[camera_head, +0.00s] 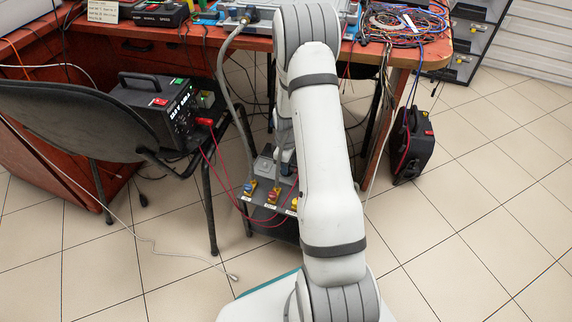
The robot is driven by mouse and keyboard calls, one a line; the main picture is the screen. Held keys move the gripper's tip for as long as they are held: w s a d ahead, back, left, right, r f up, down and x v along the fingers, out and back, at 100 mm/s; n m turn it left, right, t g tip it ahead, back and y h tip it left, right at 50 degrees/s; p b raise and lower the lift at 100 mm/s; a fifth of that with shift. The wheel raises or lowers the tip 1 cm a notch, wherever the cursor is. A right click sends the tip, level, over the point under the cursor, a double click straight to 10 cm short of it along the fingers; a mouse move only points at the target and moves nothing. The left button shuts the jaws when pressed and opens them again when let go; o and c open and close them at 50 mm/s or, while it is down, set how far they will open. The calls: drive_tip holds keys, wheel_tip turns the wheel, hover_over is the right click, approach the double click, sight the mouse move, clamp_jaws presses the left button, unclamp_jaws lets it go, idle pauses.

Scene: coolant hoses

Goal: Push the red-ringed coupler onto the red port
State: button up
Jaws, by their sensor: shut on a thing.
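A low dark unit (262,214) stands on the floor under the desk's front edge. Its top carries a blue port (247,190), a red port (272,196) and a yellow port (293,203) in a row, the yellow one close to my arm's edge. A grey hose (226,82) runs from a metal end fitting (246,17) on the desk down to the blue port. Another thin grey line comes down to the red port; I cannot tell whether a red-ringed coupler is at its end. My arm hides my gripper.
A black chair (70,115) and a power supply (165,110) with red leads stand left of the unit. The desk (225,42) is above it. A black case (411,145) stands right of my arm. Tiled floor is clear at the right.

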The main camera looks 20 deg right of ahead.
drive_tip(key=shift+r+p, duration=2.1)
drive_tip(key=shift+r, duration=1.05)
drive_tip(key=shift+a+f+b, duration=0.1)
drive_tip(key=shift+a+b, duration=0.05)
drive_tip(key=shift+b, duration=0.15)
drive_tip(key=s+a+r+p, duration=0.2)
drive_tip(key=r+p, duration=0.2)
drive_tip(key=r, duration=0.3)
drive_tip(key=s+a+r+p, duration=0.2)
drive_tip(key=r+p, duration=0.3)
drive_tip(key=r, duration=0.1)
wheel_tip(320, 180, up, 34)
drive_tip(key=d+m+p, duration=0.2)
drive_tip(key=m+p, duration=1.5)
drive_tip(key=p, duration=0.7)
drive_tip(key=shift+w+d+r+p, duration=0.15)
drive_tip(key=shift+w+d+p, duration=0.5)
drive_tip(key=shift+w+d, duration=2.1)
drive_tip(key=shift+w+d+r+p, duration=0.1)
drive_tip(key=shift+w+d+p, duration=0.5)
drive_tip(key=shift+w+d, duration=2.1)
